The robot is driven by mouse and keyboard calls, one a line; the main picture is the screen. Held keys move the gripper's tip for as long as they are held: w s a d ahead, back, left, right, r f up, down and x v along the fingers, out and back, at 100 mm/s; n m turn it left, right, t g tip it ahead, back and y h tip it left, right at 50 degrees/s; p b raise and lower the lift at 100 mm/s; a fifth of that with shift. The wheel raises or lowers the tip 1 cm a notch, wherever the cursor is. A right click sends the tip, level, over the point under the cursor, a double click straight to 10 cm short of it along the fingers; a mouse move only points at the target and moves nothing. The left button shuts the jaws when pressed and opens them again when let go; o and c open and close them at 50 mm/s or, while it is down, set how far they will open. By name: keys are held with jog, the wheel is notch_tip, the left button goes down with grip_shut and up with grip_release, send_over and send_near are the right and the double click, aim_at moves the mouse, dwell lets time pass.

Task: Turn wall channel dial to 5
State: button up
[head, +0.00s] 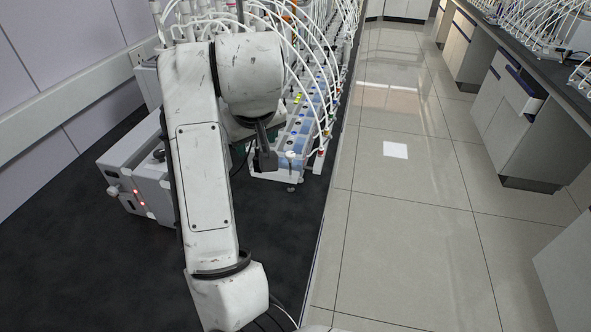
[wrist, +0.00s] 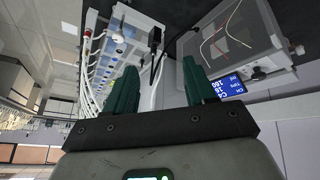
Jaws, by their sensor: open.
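A grey box (wrist: 225,45) with a lit blue display (wrist: 228,88) and a black knob (wrist: 260,73) is at the upper right of the wrist view. The knob may be the channel dial; its setting is too small to read. The display text is tilted and small. In the head view, the grey boxes (head: 135,160) stand by the wall on the left, partly hidden by my arm. My gripper (wrist: 160,85) has its two green fingers apart with nothing between them. The box and knob are beyond and to the right of the fingers, not touched.
A rack (head: 300,130) with blue parts and many white tubes stands on the dark bench (head: 90,265), close right of my arm. A dark cable hangs near the fingers in the wrist view. The tiled floor (head: 400,230) to the right is clear; white cabinets (head: 510,120) line its far side.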

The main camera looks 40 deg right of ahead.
jog(key=s+d+f+h, duration=0.1)
jog(key=s+d+f, duration=0.3)
jog(key=f, duration=0.4)
jog(key=shift+d+f+n+t, duration=0.2)
jog(key=shift+d+n+t, duration=0.2)
jog(key=shift+d, duration=0.25)
